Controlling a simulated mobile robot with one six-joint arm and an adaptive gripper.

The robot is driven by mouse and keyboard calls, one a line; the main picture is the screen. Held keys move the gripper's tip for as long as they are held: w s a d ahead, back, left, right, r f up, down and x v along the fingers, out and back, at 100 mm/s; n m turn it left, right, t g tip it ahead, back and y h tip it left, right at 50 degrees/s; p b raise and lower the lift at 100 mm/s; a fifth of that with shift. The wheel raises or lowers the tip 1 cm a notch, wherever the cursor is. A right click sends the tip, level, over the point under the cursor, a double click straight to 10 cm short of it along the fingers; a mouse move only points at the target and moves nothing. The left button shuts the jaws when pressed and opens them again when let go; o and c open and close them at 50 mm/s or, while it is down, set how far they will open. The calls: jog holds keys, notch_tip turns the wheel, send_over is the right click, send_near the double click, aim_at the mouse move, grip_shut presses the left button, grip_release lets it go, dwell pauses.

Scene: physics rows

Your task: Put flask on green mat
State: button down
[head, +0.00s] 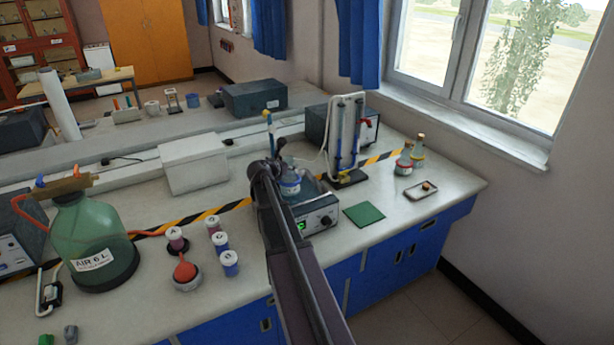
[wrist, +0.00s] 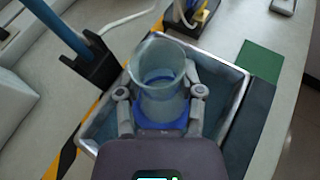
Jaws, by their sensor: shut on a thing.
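A clear glass flask (wrist: 158,70) with blue in its lower part stands between the two fingers of my gripper (wrist: 160,100) in the wrist view. My gripper is shut on it. In the head view the flask (head: 290,186) shows beside my gripper (head: 272,178), over the metal-topped device (head: 316,218) with a green display. I cannot tell whether the flask touches the device's top. The green mat (head: 364,214) lies flat and bare on the bench, right of the device. The mat (wrist: 262,61) also shows at the upper right in the wrist view.
A stand with glass tubes (head: 347,140) rises behind the device. Two small flasks (head: 405,160) and a small tray (head: 421,190) sit right of the mat. Several lidded jars (head: 220,243) and a large green bottle (head: 92,240) stand to the left.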

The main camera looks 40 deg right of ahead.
notch_tip(320, 180, up, 17)
jog(key=p, duration=1.7)
